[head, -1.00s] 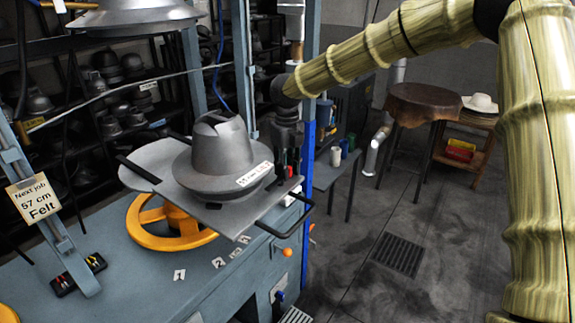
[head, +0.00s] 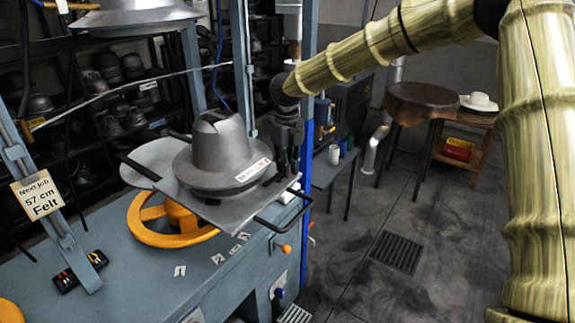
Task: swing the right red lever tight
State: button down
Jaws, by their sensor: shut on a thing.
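My gripper (head: 287,160) is at the right edge of the grey metal plate (head: 150,153), beside the brim of the grey metal hat block (head: 218,145). Its dark fingers point down and are shut on the right red lever, which they almost wholly hide. The lever's exact angle cannot be told. The hat block sits upright on the plate, with a white label on its front. The plate has black handles at its left and right sides.
A yellow handwheel (head: 142,236) is under the plate on the blue press table (head: 130,288). A blue upright post (head: 309,125) stands close to the right of my gripper. A brown-topped table (head: 415,98) and a stool with a white hat (head: 479,102) stand farther right, beyond open floor.

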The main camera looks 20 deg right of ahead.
jog(key=m, duration=0.2)
jog(key=shift+s+d+m, duration=0.3)
jog(key=shift+s+m, duration=0.05)
jog(key=shift+m, duration=0.05)
jog(key=m, duration=0.1)
jog(key=s+m, duration=0.1)
jog(key=m, duration=0.1)
jog(key=shift+d+m, duration=0.15)
jog(key=shift+m, duration=0.15)
jog(key=m, duration=0.1)
jog(key=s+m, duration=0.1)
jog(key=m, duration=0.1)
jog(key=s+m, duration=0.1)
jog(key=m, duration=0.1)
jog(key=shift+a+m, duration=0.2)
jog(key=shift+m, duration=0.1)
jog(key=c, duration=1.6)
grip_release()
jog(key=shift+c, duration=0.2)
jog(key=shift+r, duration=0.15)
notch_tip(320, 180, up, 12)
